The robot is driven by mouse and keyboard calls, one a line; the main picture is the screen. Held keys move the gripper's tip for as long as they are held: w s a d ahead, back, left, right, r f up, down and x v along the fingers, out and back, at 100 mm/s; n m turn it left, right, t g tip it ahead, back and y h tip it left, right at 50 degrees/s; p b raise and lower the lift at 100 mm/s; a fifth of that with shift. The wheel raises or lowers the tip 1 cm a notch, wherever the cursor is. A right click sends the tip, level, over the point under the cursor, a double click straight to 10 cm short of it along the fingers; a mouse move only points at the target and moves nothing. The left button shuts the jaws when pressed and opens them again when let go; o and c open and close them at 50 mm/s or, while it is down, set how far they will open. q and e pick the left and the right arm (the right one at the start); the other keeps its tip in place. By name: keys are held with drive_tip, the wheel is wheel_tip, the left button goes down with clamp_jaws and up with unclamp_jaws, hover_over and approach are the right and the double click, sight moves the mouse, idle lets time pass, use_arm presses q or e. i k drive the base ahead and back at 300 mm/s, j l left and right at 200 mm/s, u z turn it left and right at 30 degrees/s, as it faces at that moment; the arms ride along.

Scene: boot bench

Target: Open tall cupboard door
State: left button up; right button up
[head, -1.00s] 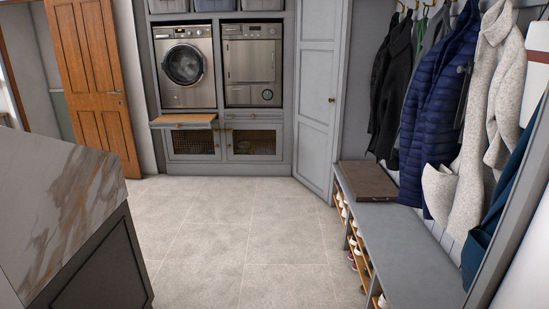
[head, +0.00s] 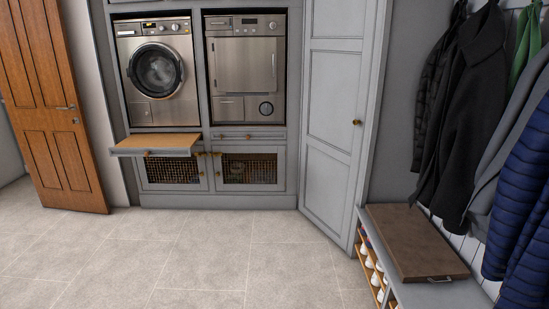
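The tall cupboard door (head: 331,120) is a grey panelled door to the right of the machines. It looks shut, set at an angle in the corner. Its small round brass knob (head: 357,122) is on the right side of the door at mid height. Neither of my grippers shows in the head view.
A pull-out shelf (head: 157,144) sticks out under the washing machine (head: 156,70). A wooden door (head: 47,100) stands at left. The tiled floor (head: 200,255) is clear.

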sight(339, 33)
drive_tip(key=i, duration=2.3)
